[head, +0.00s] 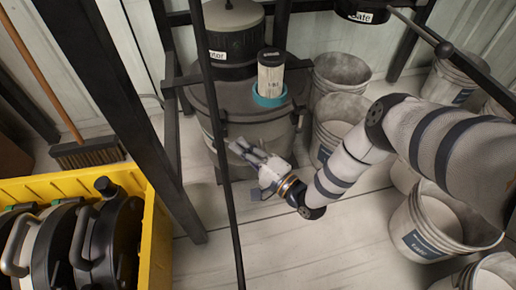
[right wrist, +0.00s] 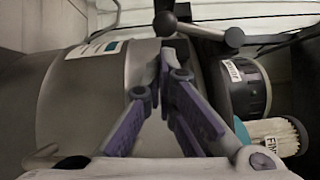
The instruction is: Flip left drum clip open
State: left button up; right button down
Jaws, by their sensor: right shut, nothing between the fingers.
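The grey drum (head: 245,112) stands upright in the middle of the head view and fills the left of the right wrist view (right wrist: 95,95), where it appears turned on its side. My right gripper (head: 240,146) is at the drum's front left side, just below the lid rim. In the right wrist view its purple-sided fingers (right wrist: 168,72) are shut and empty, with their tips at the seam between drum and lid. The left clip is not clearly seen; the fingers cover that part of the rim. A clip or handle (head: 300,121) shows on the drum's right side. My left gripper is not in view.
A black housing (head: 235,42) and a white filter in a teal ring (head: 269,92) sit on the lid. Black frame posts (head: 115,90) stand in front. Several pale buckets (head: 440,225) stand right. A yellow crate (head: 150,235) is at lower left.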

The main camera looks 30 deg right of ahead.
jog(key=shift+w+a+r, duration=0.1)
jog(key=shift+w+a, duration=0.15)
jog(key=shift+a, duration=0.3)
pick_arm(q)
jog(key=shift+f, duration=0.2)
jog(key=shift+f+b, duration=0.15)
jog(key=shift+b, duration=0.25)
pick_arm(e)
jog(key=shift+a+m, duration=0.25)
jog(key=shift+m, duration=0.15)
pick_arm(q)
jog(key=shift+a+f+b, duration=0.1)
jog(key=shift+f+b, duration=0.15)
jog(key=shift+b, duration=0.05)
pick_arm(e)
jog(key=shift+w+a+f+m+t, duration=0.2)
jog(key=shift+a+m+t, duration=0.1)
jog(key=shift+t, duration=0.2)
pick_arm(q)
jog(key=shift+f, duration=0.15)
pick_arm(e)
jog(key=shift+a, duration=0.15)
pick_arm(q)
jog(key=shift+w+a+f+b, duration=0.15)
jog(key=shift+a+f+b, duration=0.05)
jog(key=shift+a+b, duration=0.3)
pick_arm(e)
jog(key=w+a+r, duration=0.1)
jog(key=a, duration=0.5)
jog(key=shift+w+r, duration=0.4)
